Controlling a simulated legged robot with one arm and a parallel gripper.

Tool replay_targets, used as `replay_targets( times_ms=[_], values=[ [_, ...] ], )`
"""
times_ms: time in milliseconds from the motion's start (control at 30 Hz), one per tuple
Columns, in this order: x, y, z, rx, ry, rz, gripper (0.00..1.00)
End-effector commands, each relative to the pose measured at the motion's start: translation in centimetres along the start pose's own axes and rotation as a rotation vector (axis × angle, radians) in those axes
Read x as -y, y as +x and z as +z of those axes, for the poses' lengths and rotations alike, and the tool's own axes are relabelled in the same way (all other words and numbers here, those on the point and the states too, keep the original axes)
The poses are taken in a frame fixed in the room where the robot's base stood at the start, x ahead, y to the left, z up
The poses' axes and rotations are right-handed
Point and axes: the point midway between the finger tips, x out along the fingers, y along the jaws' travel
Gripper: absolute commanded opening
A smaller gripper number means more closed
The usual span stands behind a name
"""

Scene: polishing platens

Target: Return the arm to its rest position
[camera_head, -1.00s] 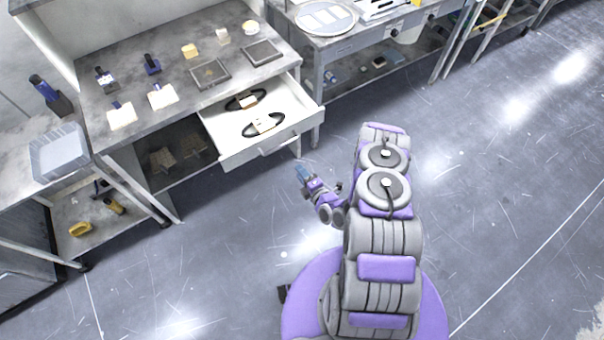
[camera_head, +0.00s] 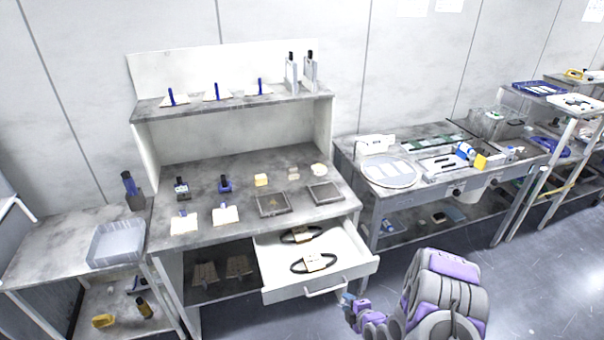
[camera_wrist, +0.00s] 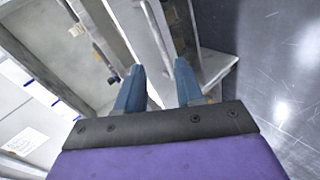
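My gripper (camera_wrist: 160,80) shows in the wrist view with its two blue fingers apart and nothing between them. In the head view my gripper (camera_head: 347,300) is small and partly cut off by my own arm, low in the picture. It is just in front of the open drawer (camera_head: 345,262), by the right part of its handle (camera_head: 325,291). I cannot tell whether it touches the drawer. My arm is folded close to my body at the lower right.
The open drawer holds two black belt-like loops (camera_head: 314,261). The workbench (camera_head: 240,180) carries pads, brushes and dark plates. A side table with a clear tray (camera_head: 116,243) stands left. A second bench with a round platen (camera_head: 388,172) stands right. Floor (camera_head: 530,270) is clear at lower right.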

Motion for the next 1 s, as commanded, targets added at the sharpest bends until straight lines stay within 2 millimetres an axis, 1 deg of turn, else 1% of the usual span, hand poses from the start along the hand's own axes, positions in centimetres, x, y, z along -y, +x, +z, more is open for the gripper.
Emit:
replay_targets(
  times_ms=[33,167,267,467,633,767,967,1000],
  values=[
    [-1.2,-0.1,0.2,0.012,0.014,-0.022,0.37],
    [-3.0,-1.1,0.7,0.053,0.085,-0.111,0.37],
    [-4.3,-2.3,0.9,0.094,0.146,-0.174,0.37],
    [-6.8,-5.7,0.9,0.195,0.283,-0.284,0.37],
    [-8.6,-9.4,0.5,0.296,0.410,-0.359,0.37],
    [-9.7,-12.6,-0.2,0.379,0.519,-0.406,0.37],
    [-10.6,-18.4,-1.9,0.512,0.697,-0.466,0.37],
    [-10.6,-19.6,-2.4,0.540,0.735,-0.478,0.37]
  ],
)
